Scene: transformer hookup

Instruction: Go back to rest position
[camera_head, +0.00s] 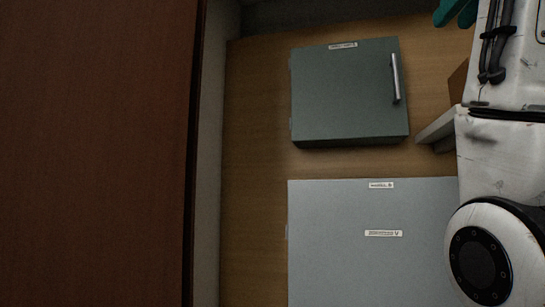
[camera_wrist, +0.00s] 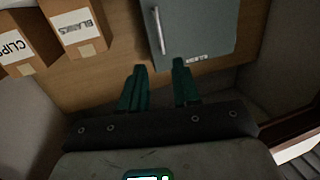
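My gripper (camera_wrist: 159,66) shows in the wrist view with two teal fingers held apart and nothing seen between them. Its fingers point towards the wooden surface and the grey-green box (camera_wrist: 210,25), which has a bar handle. In the head view, teal finger parts (camera_head: 456,12) show at the top right, cut off by the frame edge. My white arm fills the right side of that view. The grey-green box (camera_head: 345,95) lies left of my arm, its lid shut and its handle on the right. The gripper appears apart from it.
A pale grey labelled panel (camera_head: 370,260) lies below the box on the wooden board (camera_head: 250,160). A large brown panel (camera_head: 95,150) fills the left side. In the wrist view, cartons marked BLANKS (camera_wrist: 78,25) and CLIPS (camera_wrist: 22,45) stand at upper left.

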